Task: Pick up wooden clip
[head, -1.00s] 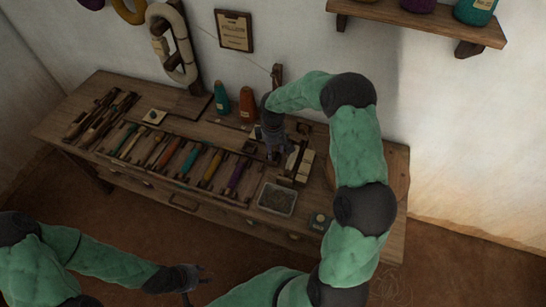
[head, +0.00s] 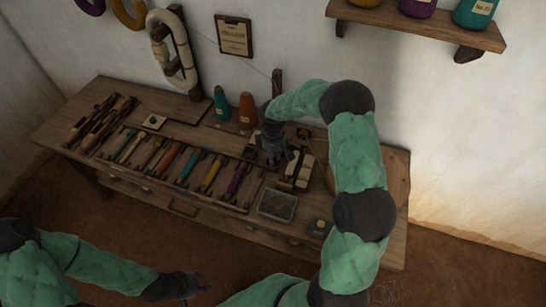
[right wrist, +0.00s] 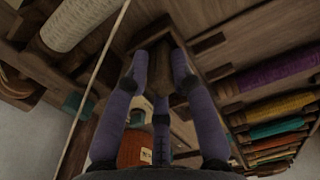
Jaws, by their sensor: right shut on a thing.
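My right gripper (head: 279,156) is over the right part of the wooden bench, near its back. In the right wrist view its purple-grey fingers (right wrist: 160,60) close around a brown wooden piece (right wrist: 161,78), which looks like the wooden clip. The fingers hide much of it, and in the head view the gripper covers it. My left gripper (head: 196,284) is at the lower left, in front of the bench and away from it. Its fingers look apart and empty.

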